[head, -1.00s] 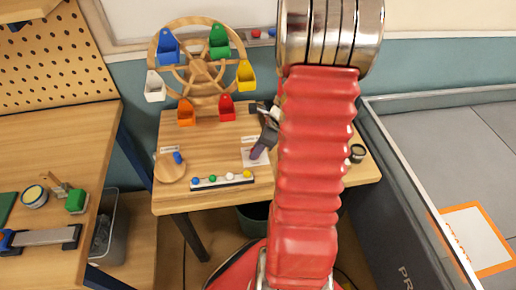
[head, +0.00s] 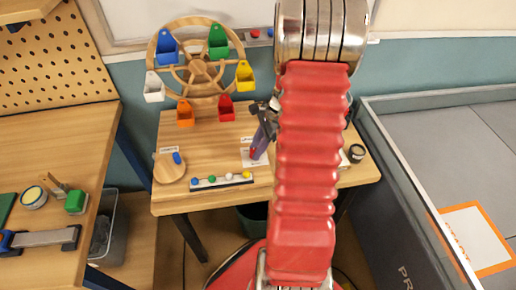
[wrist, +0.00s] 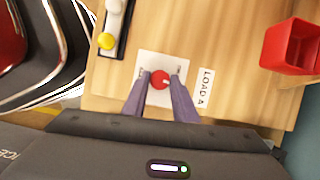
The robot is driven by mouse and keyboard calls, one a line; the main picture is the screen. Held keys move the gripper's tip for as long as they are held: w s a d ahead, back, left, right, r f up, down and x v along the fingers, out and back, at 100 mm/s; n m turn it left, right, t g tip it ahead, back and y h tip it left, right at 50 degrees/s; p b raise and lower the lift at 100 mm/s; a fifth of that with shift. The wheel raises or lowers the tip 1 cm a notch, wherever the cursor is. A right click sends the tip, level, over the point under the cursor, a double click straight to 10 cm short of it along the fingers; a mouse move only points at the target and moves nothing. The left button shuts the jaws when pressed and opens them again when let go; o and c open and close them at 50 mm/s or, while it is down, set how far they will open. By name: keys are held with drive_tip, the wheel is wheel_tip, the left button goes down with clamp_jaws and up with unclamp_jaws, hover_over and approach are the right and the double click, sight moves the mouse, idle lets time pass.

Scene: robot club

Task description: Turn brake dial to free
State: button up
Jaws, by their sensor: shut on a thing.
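The brake dial (wrist: 160,79) is a small round red knob on a white plate (wrist: 147,62) on the wooden table. A small pale mark shows on its right side in the wrist view. The plate has small markings on both sides, too small to read. My gripper (wrist: 160,82) is shut on the dial, with one purple-grey finger on each side of it. In the head view my gripper (head: 259,147) reaches down to the plate, and my arm hides part of the table.
A wooden wheel (head: 200,68) with coloured buckets stands behind. A strip of coloured balls (head: 222,180) lies at the front, and a wooden disc with a blue peg (head: 170,168) is left. In the wrist view, a "LOAD A" label (wrist: 205,88) and red bucket (wrist: 290,46) are right.

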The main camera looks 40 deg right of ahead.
drive_tip(key=n+g, duration=0.1)
drive_tip(key=n, duration=0.3)
drive_tip(key=shift+w+a+n+g+y, duration=0.15)
drive_tip(key=shift+n+g+y, duration=0.15)
drive_tip(key=shift+g+y, duration=0.1)
drive_tip(key=shift+f+n+g, duration=0.1)
drive_tip(key=shift+n+g, duration=0.5)
drive_tip(key=shift+n, duration=1.1)
drive_tip(key=o, duration=1)
drive_tip(key=shift+o, duration=0.2)
drive_tip(key=shift+w, duration=0.1)
drive_tip(key=shift+v, duration=0.8)
drive_tip(key=v, duration=1.2)
